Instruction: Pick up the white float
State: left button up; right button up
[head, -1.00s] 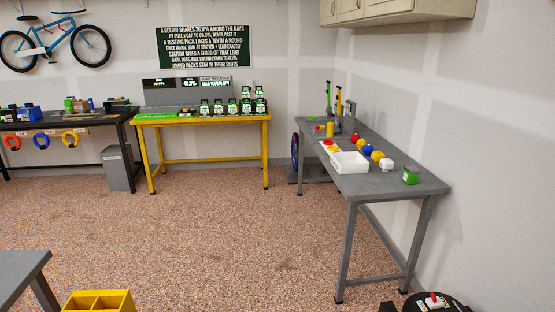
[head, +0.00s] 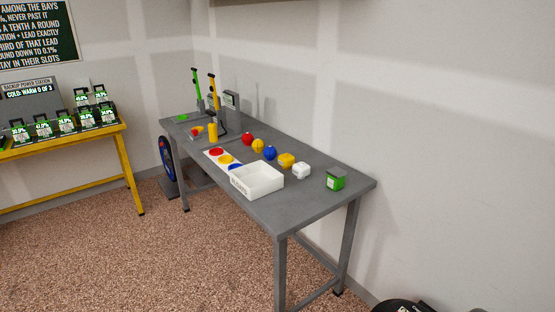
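Neither of my grippers shows in the head view.
Red, yellow and blue balls (head: 270,153) stand in a row along the table. A card with coloured discs (head: 216,152) lies beside the tray, and two upright pumps (head: 213,95) stand farther back. A yellow bench (head: 60,142) is at left. Open speckled floor lies before the table.

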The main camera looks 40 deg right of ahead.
aim_at(301, 169)
jog(key=i, duration=1.7)
jog(key=i+z, duration=0.1)
jog(key=i, duration=0.4)
jog(key=i+j+z, duration=0.15)
jog(key=i, duration=0.35)
jog(key=i+j+z, duration=0.1)
jog(key=i, duration=0.35)
jog(key=z, duration=1.85)
jog(key=i+j, duration=0.05)
jog(key=j, duration=0.05)
